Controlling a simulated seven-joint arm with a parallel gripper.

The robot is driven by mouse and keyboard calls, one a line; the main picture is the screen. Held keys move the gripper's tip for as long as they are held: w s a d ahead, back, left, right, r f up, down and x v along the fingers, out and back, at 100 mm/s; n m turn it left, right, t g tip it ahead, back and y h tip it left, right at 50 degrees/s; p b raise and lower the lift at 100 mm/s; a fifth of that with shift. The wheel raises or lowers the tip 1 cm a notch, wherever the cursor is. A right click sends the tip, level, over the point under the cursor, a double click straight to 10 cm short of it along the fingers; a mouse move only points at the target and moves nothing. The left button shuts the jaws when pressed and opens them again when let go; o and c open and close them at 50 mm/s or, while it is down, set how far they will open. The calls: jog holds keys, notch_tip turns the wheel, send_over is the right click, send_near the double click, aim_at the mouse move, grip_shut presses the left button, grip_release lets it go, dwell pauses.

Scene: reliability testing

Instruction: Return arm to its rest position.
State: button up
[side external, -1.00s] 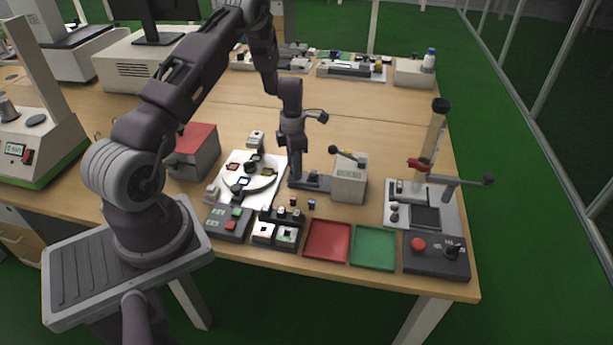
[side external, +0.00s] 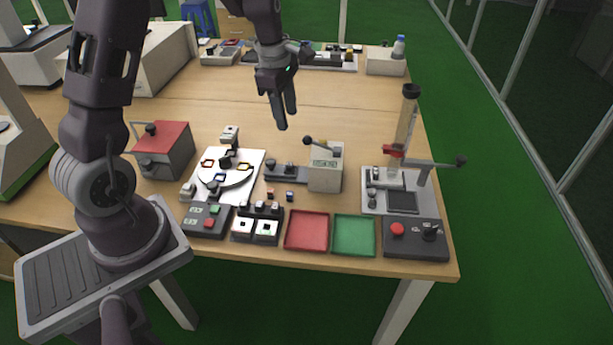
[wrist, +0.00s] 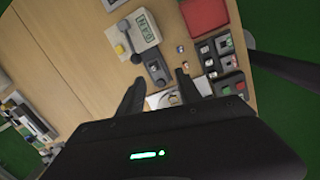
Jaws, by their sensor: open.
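My gripper (side external: 284,108) hangs above the middle of the table in the side view, fingers pointing down, clear of everything. In the wrist view its two dark fingers (wrist: 158,95) stand apart with nothing held between them. Below and in front of it is a grey box with a lever (side external: 325,167), joined to a dark base plate (side external: 287,173). To its left, a white round plate (side external: 224,172) with small coloured square parts sits on a white board.
A red tray (side external: 306,231) and a green tray (side external: 353,235) lie at the front edge. Control boxes (side external: 206,221) stand left of them. A tall tube stand (side external: 404,125) is at the right, a red-topped box (side external: 163,150) at the left.

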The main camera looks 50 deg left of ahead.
jog(key=s+d+r+m+t, duration=0.2)
jog(key=s+d+r+m, duration=0.6)
jog(key=r, duration=0.4)
jog(key=s+d+r+m+t, duration=0.1)
jog(key=s+d+m, duration=0.3)
jog(key=s+m, duration=0.4)
jog(key=s+d+r+m+t, duration=0.1)
jog(key=s+d+m, duration=0.3)
jog(key=s+m, duration=0.4)
jog(key=shift+d+r, duration=0.15)
jog(key=shift+r, duration=0.4)
jog(key=shift+o, duration=0.2)
